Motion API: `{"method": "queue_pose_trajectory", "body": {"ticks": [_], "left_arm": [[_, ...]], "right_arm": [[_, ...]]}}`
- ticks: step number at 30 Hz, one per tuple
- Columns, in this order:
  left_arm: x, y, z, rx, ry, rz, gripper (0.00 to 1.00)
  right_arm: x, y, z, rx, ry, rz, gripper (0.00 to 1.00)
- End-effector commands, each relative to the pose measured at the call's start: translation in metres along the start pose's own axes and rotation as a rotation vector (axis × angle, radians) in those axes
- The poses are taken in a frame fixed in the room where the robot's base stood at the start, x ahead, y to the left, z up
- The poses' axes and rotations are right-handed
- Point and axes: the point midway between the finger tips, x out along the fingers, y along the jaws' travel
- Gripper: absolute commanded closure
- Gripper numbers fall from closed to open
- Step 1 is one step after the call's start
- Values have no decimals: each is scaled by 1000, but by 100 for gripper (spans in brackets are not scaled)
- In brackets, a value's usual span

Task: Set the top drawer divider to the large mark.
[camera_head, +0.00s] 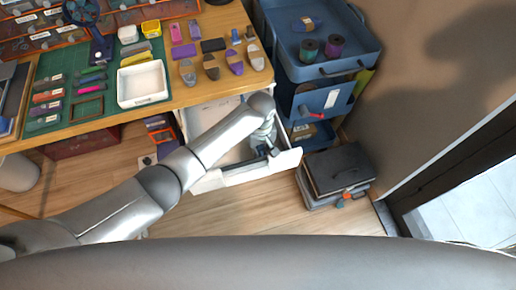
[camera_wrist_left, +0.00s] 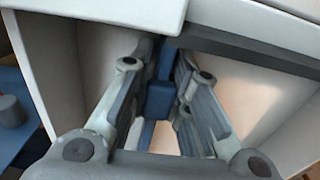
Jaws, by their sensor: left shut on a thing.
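The top drawer (camera_head: 236,177) is pulled open below the desk; it is white inside and in front. My left gripper (camera_head: 267,150) reaches down into its right part. In the left wrist view the gripper's two fingers (camera_wrist_left: 158,72) are shut on a blue tab (camera_wrist_left: 160,99) of the divider. The divider's dark blue-grey bar (camera_wrist_left: 255,52) runs across the drawer, behind the fingertips. In the head view my arm and gripper hide most of the divider. I cannot make out the large mark in either view. My right gripper is not in view.
The wooden desk (camera_head: 205,95) overhangs the drawer's back, with a white tray (camera_head: 142,84) and several small items on it. A blue cart (camera_head: 325,62) stands right of the drawer. Dark stacked boxes (camera_head: 338,170) sit on the floor at right. Floor before the drawer is clear.

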Motion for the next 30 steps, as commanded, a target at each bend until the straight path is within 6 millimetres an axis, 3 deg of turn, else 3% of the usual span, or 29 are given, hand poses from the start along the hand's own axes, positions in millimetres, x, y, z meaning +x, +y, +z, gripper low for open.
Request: {"method": "queue_pose_trajectory", "body": {"ticks": [1,2,5,17,22,30], "left_arm": [[0,0,0,0,1,1,100],[0,0,0,0,2,1,81],[0,0,-1,0,2,1,70],[-6,0,-1,0,2,2,70],[-29,0,-1,1,4,4,70],[-87,1,-1,1,4,3,70]], "right_arm": [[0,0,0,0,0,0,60],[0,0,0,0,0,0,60],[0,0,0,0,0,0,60],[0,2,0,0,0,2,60],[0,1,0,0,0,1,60],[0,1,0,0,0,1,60]]}}
